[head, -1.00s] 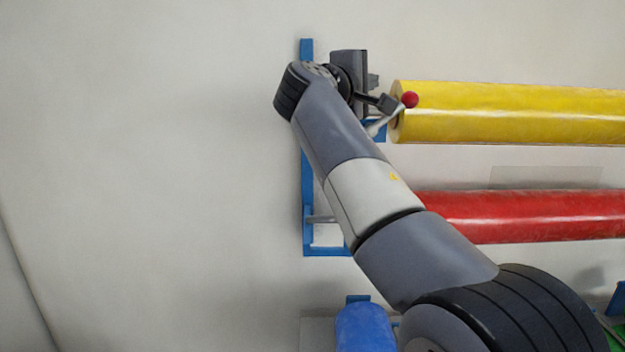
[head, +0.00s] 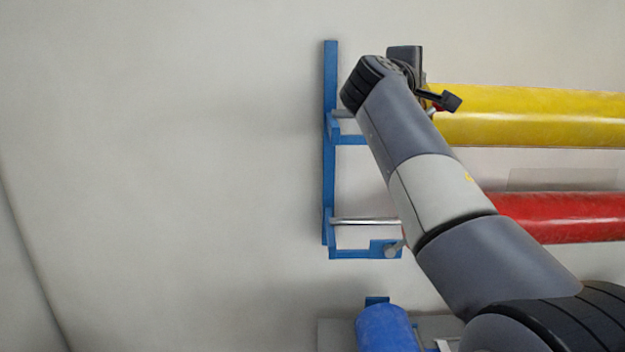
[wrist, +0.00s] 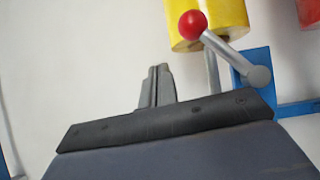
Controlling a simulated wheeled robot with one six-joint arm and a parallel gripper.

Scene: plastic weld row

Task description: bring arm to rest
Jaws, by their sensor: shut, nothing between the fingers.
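My gripper (head: 452,101) is at the end of my raised arm, in front of the left end of the yellow roll (head: 530,116) in the head view. In the wrist view its two fingers (wrist: 157,84) are together with nothing between them. A lever with a red ball knob (wrist: 193,24) and a grey rod lies beyond the fingers to the upper right, apart from them. In the head view the lever is mostly hidden behind my gripper. The yellow roll (wrist: 205,20) also shows at the top of the wrist view.
A blue rack (head: 330,180) on the pale wall bears the yellow roll and a red roll (head: 570,217); my arm crosses in front of both. A silver bar (head: 365,221) shows left of the red roll. A blue roll (head: 385,328) is lower down. The wall's left side is clear.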

